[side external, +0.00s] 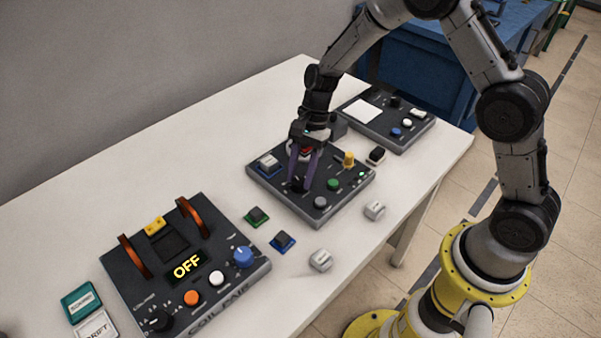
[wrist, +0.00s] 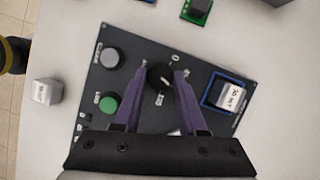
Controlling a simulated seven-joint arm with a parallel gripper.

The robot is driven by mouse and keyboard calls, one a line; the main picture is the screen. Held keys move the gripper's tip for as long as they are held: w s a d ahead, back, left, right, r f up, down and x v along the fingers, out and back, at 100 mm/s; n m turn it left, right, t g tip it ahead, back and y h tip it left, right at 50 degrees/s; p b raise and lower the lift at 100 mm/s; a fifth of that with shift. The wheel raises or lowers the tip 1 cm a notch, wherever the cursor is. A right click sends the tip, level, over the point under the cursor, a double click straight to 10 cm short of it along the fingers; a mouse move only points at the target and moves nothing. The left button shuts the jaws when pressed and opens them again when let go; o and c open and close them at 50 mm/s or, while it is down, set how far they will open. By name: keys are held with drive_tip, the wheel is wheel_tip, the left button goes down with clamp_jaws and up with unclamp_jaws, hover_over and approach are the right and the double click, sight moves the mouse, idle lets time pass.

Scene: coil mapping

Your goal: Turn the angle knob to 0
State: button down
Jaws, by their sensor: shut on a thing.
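The angle knob (wrist: 158,77) is a black dial on the dark middle panel, with marks printed around it and a 0 just above it in the wrist view. A light pointer line shows on the knob, but its exact angle is hard to read. My gripper (side external: 299,184) points down over this panel (side external: 338,194) in the side view. In the wrist view its two purple fingers (wrist: 160,75) are closed on either side of the knob. The fingers cover part of the knob and its marks.
The coil panel (side external: 240,262) with an OFF display stands at left. Several small loose blocks lie around.

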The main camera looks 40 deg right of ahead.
drive_tip(key=n, duration=0.2)
drive_tip(key=n+g, duration=0.1)
drive_tip(key=shift+w+n+h, duration=0.2)
drive_tip(key=shift+n+h, duration=0.1)
drive_tip(key=shift+n, duration=0.1)
drive_tip(key=n, duration=0.2)
drive_tip(key=n+g+h, duration=0.1)
drive_tip(key=n, duration=0.1)
drive_tip(key=shift+w+a+n, duration=0.1)
drive_tip(key=shift+a+n, duration=0.05)
drive_tip(key=shift+n, duration=0.15)
drive_tip(key=n+h, duration=0.1)
drive_tip(key=n, duration=0.1)
drive_tip(key=n+g, duration=0.1)
drive_tip(key=n, duration=0.1)
drive_tip(key=shift+a+n+h, duration=0.2)
drive_tip(key=shift+n+h, duration=0.1)
drive_tip(key=shift+h, duration=0.1)
drive_tip(key=shift+a+n+h, duration=0.1)
drive_tip(key=shift+n+h, duration=0.4)
drive_tip(key=shift+n, duration=0.75)
drive_tip(key=shift+a+n+h, duration=0.1)
drive_tip(key=shift+n+h, duration=0.4)
drive_tip(key=shift+n, duration=0.75)
drive_tip(key=shift+c, duration=2.3)
unclamp_jaws()
